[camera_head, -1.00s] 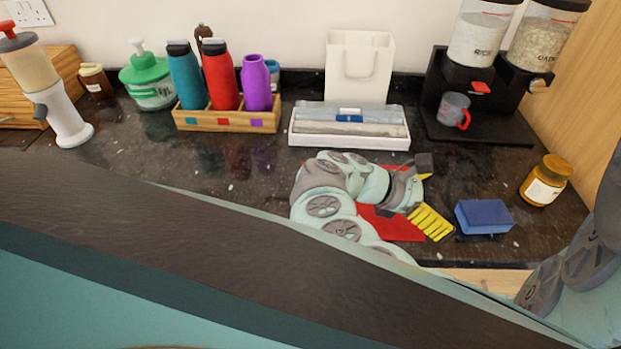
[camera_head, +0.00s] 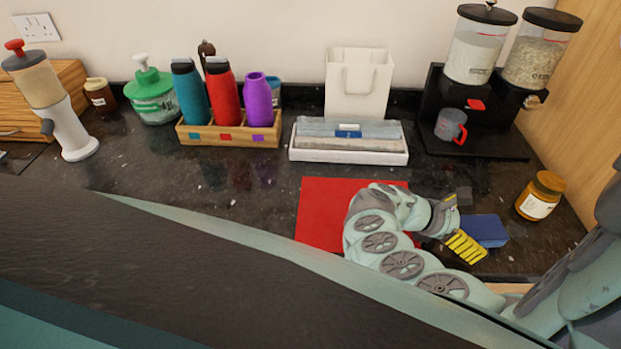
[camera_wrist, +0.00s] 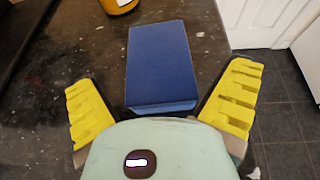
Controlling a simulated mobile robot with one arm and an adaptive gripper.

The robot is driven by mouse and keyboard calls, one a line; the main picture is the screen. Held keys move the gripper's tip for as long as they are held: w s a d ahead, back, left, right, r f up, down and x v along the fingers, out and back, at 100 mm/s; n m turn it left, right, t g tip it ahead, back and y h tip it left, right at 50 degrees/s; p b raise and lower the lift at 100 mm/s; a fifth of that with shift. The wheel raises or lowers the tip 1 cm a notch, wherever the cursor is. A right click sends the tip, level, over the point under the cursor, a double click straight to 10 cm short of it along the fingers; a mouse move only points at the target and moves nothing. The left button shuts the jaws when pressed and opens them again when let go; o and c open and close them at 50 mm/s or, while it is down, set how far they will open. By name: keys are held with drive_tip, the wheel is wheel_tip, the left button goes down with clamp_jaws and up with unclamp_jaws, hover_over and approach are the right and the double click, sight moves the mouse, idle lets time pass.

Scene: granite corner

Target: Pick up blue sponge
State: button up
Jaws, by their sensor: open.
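The blue sponge (camera_head: 487,230) lies on the dark counter near its front right edge in the head view. My gripper (camera_head: 462,222) is just left of it and covers part of its left side. In the wrist view the sponge (camera_wrist: 161,66) lies ahead, between the lines of the two yellow finger pads. My gripper (camera_wrist: 163,107) is open and empty, with a pad on each side. The sponge's near end is close to the gripper's body. I cannot tell whether a pad touches it.
A jar with an orange lid (camera_head: 540,195) stands right of the sponge, beyond it in the wrist view. A red mat (camera_head: 325,212) lies left, partly under my arm. A dispenser stand (camera_head: 470,140) and a white tray (camera_head: 348,157) stand behind. The counter's front edge is close.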

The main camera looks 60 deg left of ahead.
drive_tip(key=shift+c, duration=0.3)
drive_tip(key=c, duration=0.9)
drive_tip(key=shift+c, duration=0.2)
drive_tip(key=shift+s+r, duration=0.1)
